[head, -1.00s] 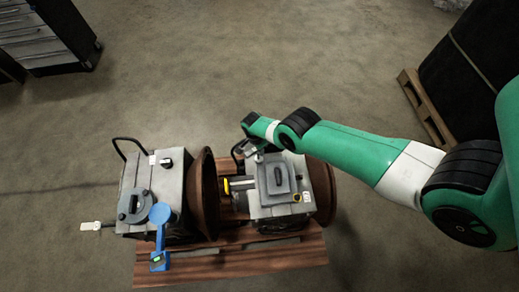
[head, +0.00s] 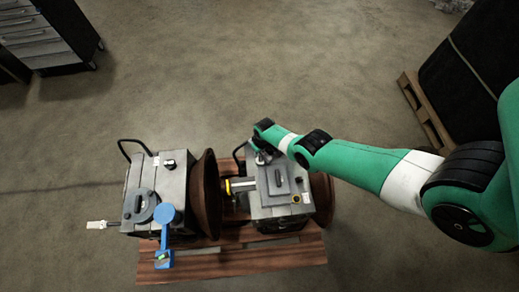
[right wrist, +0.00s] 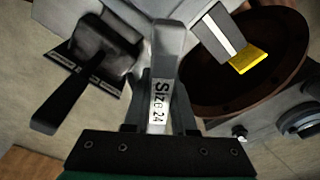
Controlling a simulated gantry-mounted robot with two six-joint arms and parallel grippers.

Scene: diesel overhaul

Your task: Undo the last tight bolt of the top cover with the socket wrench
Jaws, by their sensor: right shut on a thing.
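My right gripper (head: 262,157) is over the back edge of the right-hand grey engine block (head: 262,212). In the right wrist view it is shut on the socket wrench (right wrist: 165,60), a grey metal bar labelled "Size 24". The wrench runs away from the jaws, and its socket end cannot be made out. The top cover (head: 278,181), a grey plate with a dark handle, lies on the block, just in front of the gripper. The bolts are too small or hidden to tell which is tight. My left gripper is not in view.
A second grey block (head: 172,185) with a dark handle and a blue tool (head: 166,232) stands left of a rusty flange (head: 206,190). A yellow-ended bar (head: 229,187) lies between the blocks. Both stand on a wooden pallet (head: 240,262).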

